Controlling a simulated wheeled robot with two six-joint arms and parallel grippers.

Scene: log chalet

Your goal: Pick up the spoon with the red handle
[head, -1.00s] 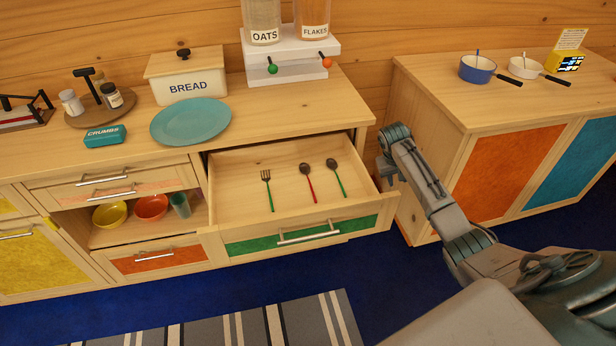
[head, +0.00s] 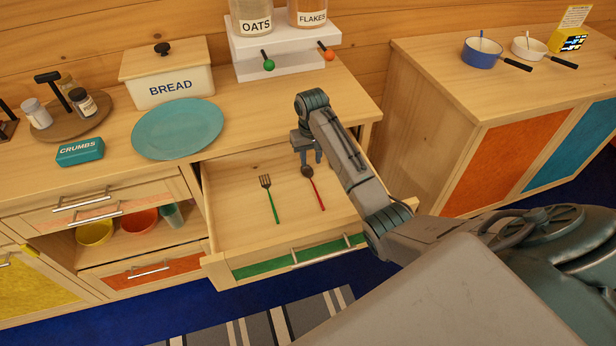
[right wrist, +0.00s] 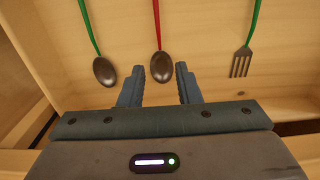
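The spoon with the red handle (head: 316,188) lies in the open drawer (head: 235,222), its dark bowl toward the back. In the right wrist view its bowl (right wrist: 162,66) shows just ahead of and between my fingertips. My right gripper (head: 311,160) is open and empty, above the back of the drawer by the spoon's bowl. The two fingers also show apart in the right wrist view (right wrist: 161,75). A green-handled fork (head: 270,200) lies left of the spoon. A green-handled spoon (right wrist: 101,66) shows in the right wrist view; my arm hides it in the head view. My left gripper is not in view.
The counter above the drawer holds a teal plate (head: 178,128), a bread box (head: 167,77) and a white stand (head: 285,52) with jars. A second cabinet (head: 430,125) with two pans stands to the right. The drawer's left part is clear.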

